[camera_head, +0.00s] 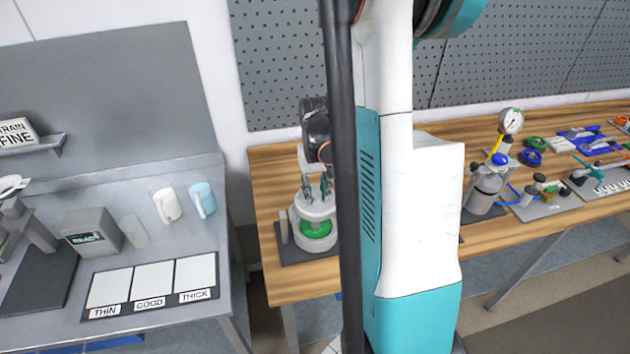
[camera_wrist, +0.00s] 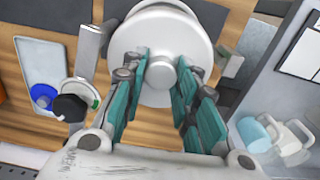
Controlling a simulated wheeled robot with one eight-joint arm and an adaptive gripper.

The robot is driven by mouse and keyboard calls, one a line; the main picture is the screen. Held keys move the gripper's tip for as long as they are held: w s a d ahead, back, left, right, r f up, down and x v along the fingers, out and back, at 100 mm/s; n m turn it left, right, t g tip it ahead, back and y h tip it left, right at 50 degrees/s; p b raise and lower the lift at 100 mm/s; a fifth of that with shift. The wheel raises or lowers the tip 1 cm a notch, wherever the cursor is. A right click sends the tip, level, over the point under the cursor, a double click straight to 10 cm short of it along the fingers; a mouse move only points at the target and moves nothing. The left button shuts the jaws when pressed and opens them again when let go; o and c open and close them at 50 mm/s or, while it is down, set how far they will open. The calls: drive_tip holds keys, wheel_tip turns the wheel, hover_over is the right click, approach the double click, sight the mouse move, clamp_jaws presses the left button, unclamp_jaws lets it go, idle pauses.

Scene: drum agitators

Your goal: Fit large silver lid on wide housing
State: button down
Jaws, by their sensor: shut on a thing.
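The large silver lid (camera_wrist: 160,35) is a pale round disc with a central knob (camera_wrist: 160,74), seen from above in the wrist view. My gripper (camera_wrist: 165,75) has its teal fingers on both sides of the knob and is shut on the lid. In the head view my gripper (camera_head: 318,188) points down, with the lid (camera_head: 317,206) below it. The wide housing (camera_head: 314,241) is pale and round with a green part showing, directly under the lid on a dark base. I cannot tell whether the lid touches the housing. The lid hides most of the housing in the wrist view.
A grey upright post (camera_head: 284,227) stands close beside the housing. My arm hides the middle of the wooden table (camera_head: 280,180). A gauge apparatus (camera_head: 488,185) and several parts lie to the right. A grey bench (camera_head: 190,250) with two mugs stands left, across a gap.

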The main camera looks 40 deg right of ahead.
drive_tip(key=shift+w+a+f, duration=0.1)
wheel_tip(320, 180, down, 7)
drive_tip(key=b, duration=0.6)
drive_tip(key=shift+f, duration=0.1)
drive_tip(key=shift+f+b, duration=0.85)
drive_tip(key=shift+b, duration=0.3)
idle(1.6)
drive_tip(key=c, duration=1.2)
unclamp_jaws()
drive_tip(key=shift+r, duration=0.15)
wheel_tip(320, 180, up, 12)
drive_tip(key=shift+f, duration=0.1)
